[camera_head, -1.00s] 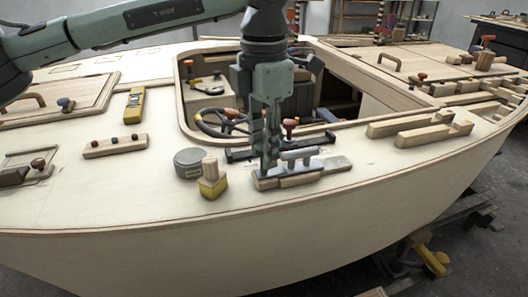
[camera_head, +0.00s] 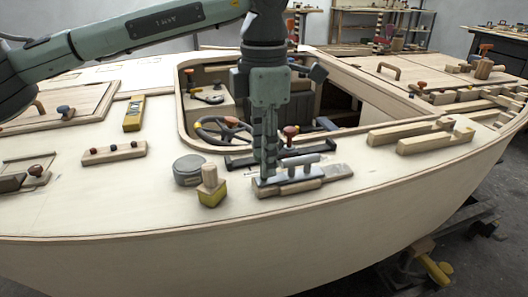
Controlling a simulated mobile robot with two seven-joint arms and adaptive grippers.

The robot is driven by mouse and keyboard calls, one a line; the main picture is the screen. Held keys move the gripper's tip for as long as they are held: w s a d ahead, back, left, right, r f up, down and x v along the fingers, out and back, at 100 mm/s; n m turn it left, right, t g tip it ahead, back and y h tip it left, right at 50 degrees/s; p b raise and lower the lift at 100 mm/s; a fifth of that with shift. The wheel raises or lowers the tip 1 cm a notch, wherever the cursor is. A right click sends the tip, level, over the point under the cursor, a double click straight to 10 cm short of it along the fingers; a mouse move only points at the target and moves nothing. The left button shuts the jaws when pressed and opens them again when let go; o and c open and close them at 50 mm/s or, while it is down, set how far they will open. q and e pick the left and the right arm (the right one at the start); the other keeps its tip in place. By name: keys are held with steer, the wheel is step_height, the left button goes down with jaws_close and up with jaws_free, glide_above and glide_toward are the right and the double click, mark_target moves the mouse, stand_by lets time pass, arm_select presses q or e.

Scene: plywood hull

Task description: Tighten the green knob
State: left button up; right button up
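My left gripper (camera_head: 268,178) points straight down at the near edge of the cockpit opening. Its fingertips are at the left end of a low metal fixture on a wooden block (camera_head: 312,184). The fingers look narrow and overlap from this side, so I cannot tell whether they are open or shut, or on anything. No green knob shows clearly; the fingers hide part of the fixture's left end. A red-topped knob (camera_head: 290,131) stands just behind, on a dark bar (camera_head: 300,151). My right gripper is out of view.
A round grey tin (camera_head: 188,171) and a wooden block with a yellow base (camera_head: 211,188) stand left of the gripper. A yellow tool (camera_head: 134,114) and a pegged wood strip (camera_head: 114,152) lie farther left. Long wooden pieces (camera_head: 435,142) lie right. The hull's edge (camera_head: 250,219) is in front.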

arm_select(q)
steer(key=shift+o, duration=1.1)
steer(key=shift+r, duration=0.1)
step_height(320, 180, up, 12)
